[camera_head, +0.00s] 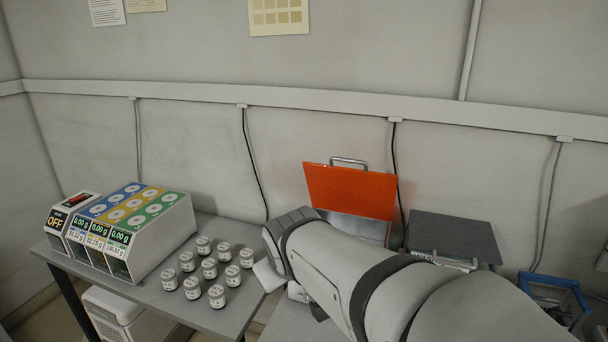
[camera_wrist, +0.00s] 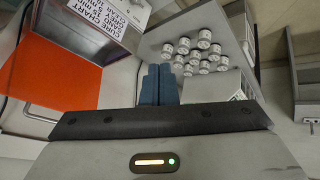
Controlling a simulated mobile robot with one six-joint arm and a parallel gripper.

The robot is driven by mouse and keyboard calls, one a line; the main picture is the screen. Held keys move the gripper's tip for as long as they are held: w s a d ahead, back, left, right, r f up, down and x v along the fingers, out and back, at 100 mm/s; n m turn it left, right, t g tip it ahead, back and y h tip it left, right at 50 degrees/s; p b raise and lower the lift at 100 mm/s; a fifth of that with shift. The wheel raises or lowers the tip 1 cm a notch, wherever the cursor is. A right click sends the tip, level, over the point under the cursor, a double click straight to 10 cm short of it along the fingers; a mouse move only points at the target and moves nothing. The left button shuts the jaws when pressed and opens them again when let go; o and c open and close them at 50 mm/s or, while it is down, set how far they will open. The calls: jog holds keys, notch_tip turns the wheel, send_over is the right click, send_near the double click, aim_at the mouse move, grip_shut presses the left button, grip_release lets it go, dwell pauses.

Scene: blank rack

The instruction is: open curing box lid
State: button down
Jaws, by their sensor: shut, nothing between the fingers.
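The orange lid (camera_head: 350,190) of the curing box stands raised, nearly upright and leaning slightly, with a metal handle (camera_head: 348,161) on its top edge. A grey part of the box (camera_head: 357,229) shows just below the lid; the rest is hidden behind my arm. In the wrist view the orange lid (camera_wrist: 50,75) fills the left side, with its handle (camera_wrist: 40,116) at the lower edge. My gripper (camera_wrist: 159,75) shows there as two blue fingers pressed together, empty, to the right of the lid and apart from it. In the head view my arm hides the fingers.
Several white jars (camera_head: 209,268) stand grouped on the grey table, left of my arm. A dispenser with coloured panels (camera_head: 127,222) is at the far left. A dark grey box (camera_head: 453,235) and a blue-framed bin (camera_head: 556,298) are at the right. A labelled metal surface (camera_wrist: 105,22) is near the lid.

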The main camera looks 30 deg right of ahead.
jog(key=w+d+r+n+t+h+b, duration=0.25)
jog(key=w+d+n+t, duration=0.25)
jog(key=d, duration=0.6)
jog(key=w+d+r+n+t+h+b, duration=0.1)
jog(key=w+d+n+t+b, duration=0.35)
jog(key=d, duration=0.65)
jog(key=s+d+n+t+y+b, duration=0.3)
jog(key=d+n+t+y, duration=0.15)
jog(key=n, duration=0.35)
jog(key=shift+n+g, duration=0.25)
jog(key=shift+g, duration=0.15)
jog(key=shift+w+d+r+p, duration=0.5)
jog(key=shift+w+p, duration=0.3)
jog(key=shift+w, duration=1.2)
jog(key=shift+w+d+r+p, duration=0.35)
jog(key=shift+w+d+p, duration=0.35)
jog(key=shift+w, duration=1.25)
jog(key=shift+w+d+r+p, duration=0.4)
jog(key=shift+w+p, duration=0.55)
jog(key=shift+w, duration=1.05)
jog(key=shift+a, duration=0.1)
